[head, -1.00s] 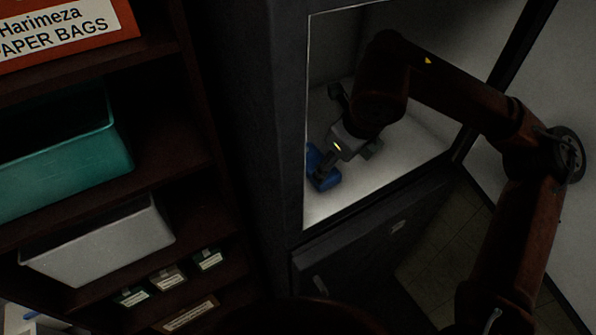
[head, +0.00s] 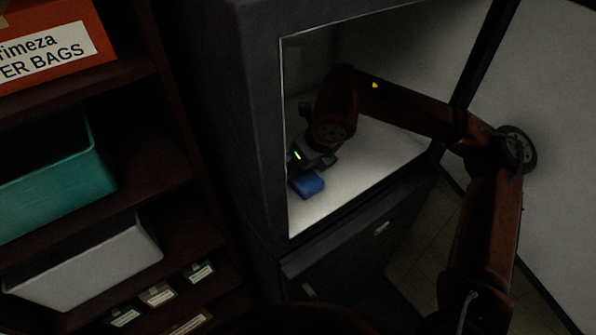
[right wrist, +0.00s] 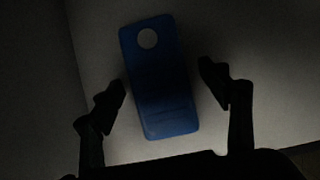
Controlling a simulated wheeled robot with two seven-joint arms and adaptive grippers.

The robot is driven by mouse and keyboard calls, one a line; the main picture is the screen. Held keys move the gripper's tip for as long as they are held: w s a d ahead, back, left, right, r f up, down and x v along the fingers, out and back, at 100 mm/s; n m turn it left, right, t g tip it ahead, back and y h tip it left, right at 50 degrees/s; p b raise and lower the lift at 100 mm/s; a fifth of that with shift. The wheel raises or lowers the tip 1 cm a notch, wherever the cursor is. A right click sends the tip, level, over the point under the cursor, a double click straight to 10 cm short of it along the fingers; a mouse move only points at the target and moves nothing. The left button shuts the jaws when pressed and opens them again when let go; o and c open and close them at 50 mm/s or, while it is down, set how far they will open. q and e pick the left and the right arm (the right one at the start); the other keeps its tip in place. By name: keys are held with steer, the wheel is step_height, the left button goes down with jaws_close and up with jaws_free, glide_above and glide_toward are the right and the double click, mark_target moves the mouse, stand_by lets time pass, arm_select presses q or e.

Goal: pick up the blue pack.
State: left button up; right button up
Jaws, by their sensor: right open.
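The blue pack (head: 306,184) lies on the pale floor of the lit open compartment, close to its front left edge. In the right wrist view the pack (right wrist: 160,85) is a dark blue rounded block with a round light spot near its top end, slightly tilted in the picture. My right gripper (head: 318,160) is inside the compartment, just behind and beside the pack in the head view. In the right wrist view my right gripper (right wrist: 162,85) is open, one finger on each side of the pack, with gaps on both sides. My left gripper is not in view.
The dark cabinet frame (head: 262,130) bounds the compartment on the left. Shelves at left hold a teal bin (head: 60,185), a white bin (head: 95,265), an orange paper-bags box (head: 60,45) and small labelled boxes (head: 158,295). The compartment floor right of the pack is clear.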

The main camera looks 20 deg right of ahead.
steer(key=shift+c, duration=0.5)
steer(key=c, duration=1.4)
